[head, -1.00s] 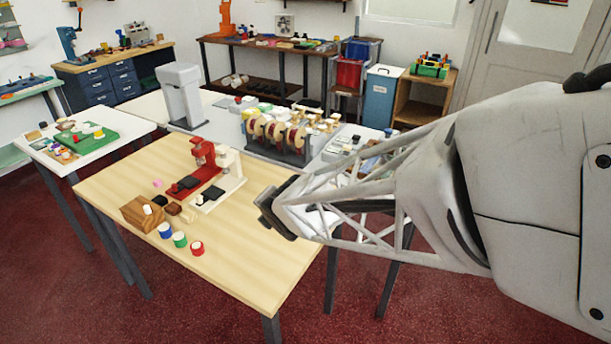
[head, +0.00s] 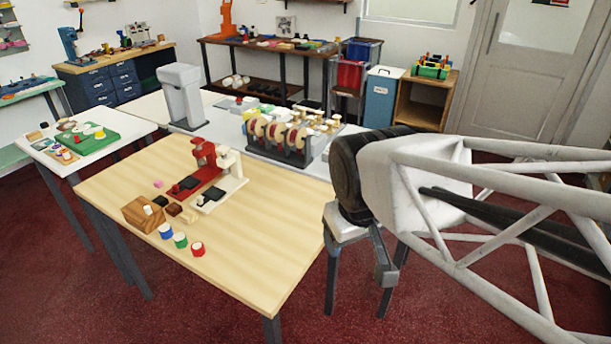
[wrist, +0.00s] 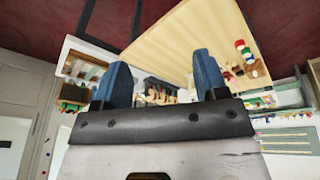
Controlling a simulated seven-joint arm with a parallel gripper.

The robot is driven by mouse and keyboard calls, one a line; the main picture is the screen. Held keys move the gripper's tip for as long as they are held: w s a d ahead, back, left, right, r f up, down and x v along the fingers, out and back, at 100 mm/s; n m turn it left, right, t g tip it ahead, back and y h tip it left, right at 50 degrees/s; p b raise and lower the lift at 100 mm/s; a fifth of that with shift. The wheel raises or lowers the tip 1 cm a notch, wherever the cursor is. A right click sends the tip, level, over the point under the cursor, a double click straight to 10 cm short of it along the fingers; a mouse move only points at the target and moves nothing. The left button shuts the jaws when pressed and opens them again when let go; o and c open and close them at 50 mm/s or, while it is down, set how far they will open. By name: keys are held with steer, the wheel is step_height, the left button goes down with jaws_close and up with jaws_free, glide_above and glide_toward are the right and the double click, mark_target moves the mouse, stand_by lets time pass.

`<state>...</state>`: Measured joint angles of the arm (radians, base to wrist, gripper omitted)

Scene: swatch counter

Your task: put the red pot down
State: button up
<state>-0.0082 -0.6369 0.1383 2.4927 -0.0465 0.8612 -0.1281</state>
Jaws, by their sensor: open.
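The red pot (head: 198,249) stands upright on the light wooden table (head: 255,245), at the front end of a short row with a green pot (head: 180,240) and a blue pot (head: 165,231). In the wrist view the red pot (wrist: 240,44) shows small and far off, on the pale tabletop. My gripper (wrist: 163,75) is open, with its two blue fingers wide apart and nothing between them. In the head view it is beyond the table's right edge, well away from the red pot, and its fingers are hard to make out.
A rack of discs (head: 278,138) is on the white table behind. The wooden table's right and front parts are clear.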

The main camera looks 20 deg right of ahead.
steer(key=shift+s+r+m+g, duration=0.15)
steer(key=shift+s+m, duration=0.35)
steer(key=shift+s, duration=0.1)
steer(key=shift+s+r+m+g, duration=0.1)
steer(key=shift+s+m+g, duration=0.05)
steer(key=shift+s+m, duration=0.4)
